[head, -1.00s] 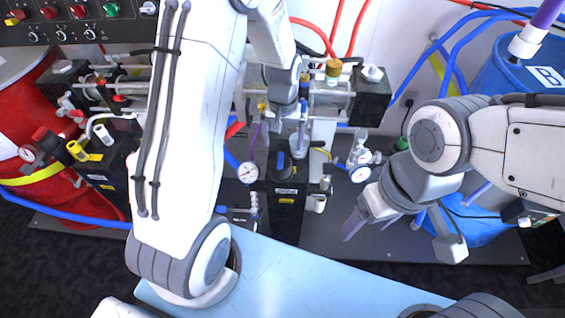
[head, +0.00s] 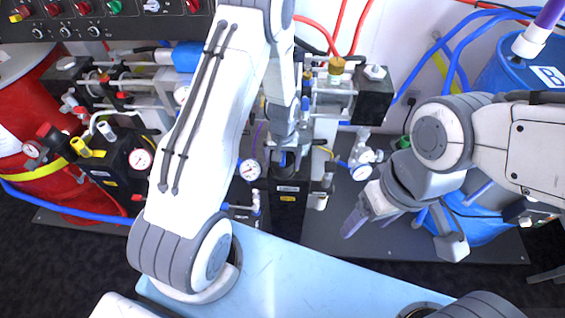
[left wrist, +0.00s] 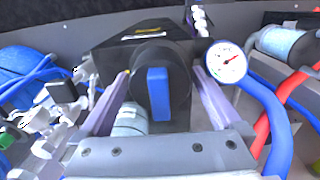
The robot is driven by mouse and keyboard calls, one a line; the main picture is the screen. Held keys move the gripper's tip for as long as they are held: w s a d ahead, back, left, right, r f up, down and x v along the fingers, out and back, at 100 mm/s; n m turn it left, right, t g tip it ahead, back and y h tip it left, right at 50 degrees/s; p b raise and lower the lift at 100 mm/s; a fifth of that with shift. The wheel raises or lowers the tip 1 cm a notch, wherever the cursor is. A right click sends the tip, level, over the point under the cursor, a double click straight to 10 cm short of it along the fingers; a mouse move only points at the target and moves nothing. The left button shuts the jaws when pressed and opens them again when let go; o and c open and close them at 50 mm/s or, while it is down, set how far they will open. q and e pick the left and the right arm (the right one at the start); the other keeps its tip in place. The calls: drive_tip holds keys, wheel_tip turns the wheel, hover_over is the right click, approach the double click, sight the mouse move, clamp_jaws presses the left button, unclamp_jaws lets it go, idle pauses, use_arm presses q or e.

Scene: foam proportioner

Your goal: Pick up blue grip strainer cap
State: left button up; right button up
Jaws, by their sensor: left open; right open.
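The blue grip strainer cap is a round black cap with a raised blue bar. It shows in the left wrist view (left wrist: 157,94) on a black block (left wrist: 112,58), between the two purple fingers. My right gripper (head: 402,236) is open and empty, to the right of the block.
A pressure gauge (left wrist: 227,61) with a blue hose stands close to the right finger in the wrist view. Pipes and a brass fitting (head: 337,66) lie behind the block. A red tank (head: 50,165) is at left, a blue drum (head: 500,80) at right.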

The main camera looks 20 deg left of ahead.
use_arm(q)
drive_tip(key=c, duration=1.3)
drive_tip(key=shift+o, duration=0.2)
drive_tip(key=shift+r, duration=0.1)
